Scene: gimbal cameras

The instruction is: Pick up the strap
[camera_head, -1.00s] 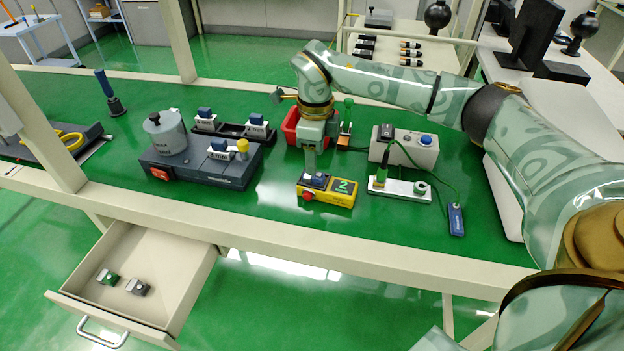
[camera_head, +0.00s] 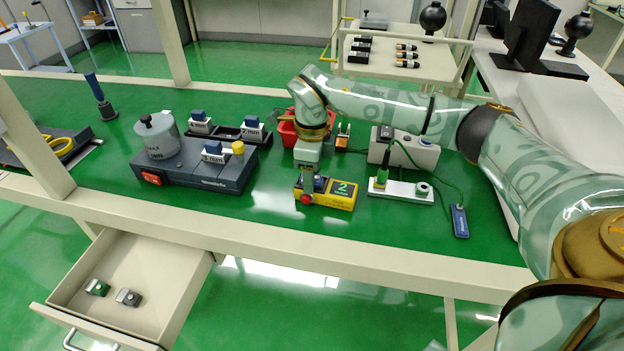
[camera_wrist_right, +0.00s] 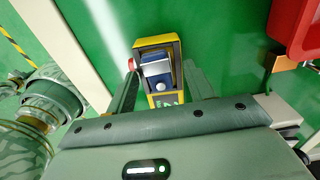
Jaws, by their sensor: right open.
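A yellow box (camera_head: 335,200) marked "2" with a red button sits on the green bench; it also shows in the wrist view (camera_wrist_right: 171,46). A small blue piece with a pale band (camera_wrist_right: 158,72) rests in its top; I cannot tell whether this is the strap. My right gripper (camera_head: 307,190) is open and low over the box; in the wrist view its fingers (camera_wrist_right: 161,88) stand on either side of the blue piece. Contact is unclear. A blue tag (camera_head: 459,221) on a green cord lies at the right. My left gripper is out of view.
A white strip (camera_head: 402,191) and a grey box (camera_head: 410,150) stand right of the yellow box. A red bin (camera_head: 287,132) is behind my gripper. A dark device (camera_head: 200,172) with blue-topped blocks stands left. An open drawer (camera_head: 170,290) holds two small pieces.

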